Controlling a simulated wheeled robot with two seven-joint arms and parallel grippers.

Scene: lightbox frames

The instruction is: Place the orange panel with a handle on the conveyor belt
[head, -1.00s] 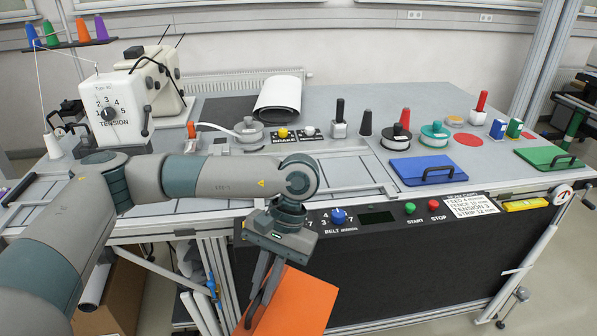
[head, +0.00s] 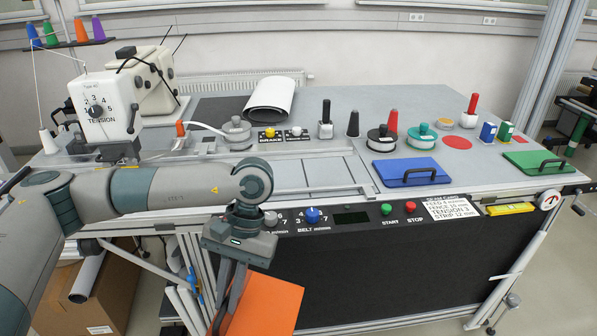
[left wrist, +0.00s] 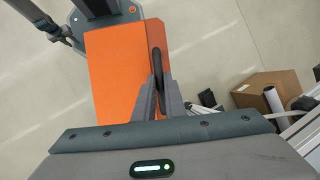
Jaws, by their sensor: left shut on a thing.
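The orange panel (head: 265,305) hangs below the worktable's front edge in the head view, its lower part cut off by the frame. My left gripper (head: 226,310) is pointing down and shut on the panel's handle. In the left wrist view the panel (left wrist: 118,75) shows its flat orange face, and its dark handle (left wrist: 157,62) lies between the fingertips of my gripper (left wrist: 158,92). A flat grey framed strip, possibly the conveyor belt (head: 325,172), runs along the table's front; which surface is the belt is unclear. My right gripper is out of view.
A blue panel (head: 430,166) and a green panel (head: 525,158) with handles lie along the table's front right. A control panel (head: 350,217) with knobs and buttons faces me. A tension machine (head: 105,95) stands at the left. A cardboard box (head: 110,290) is under the table.

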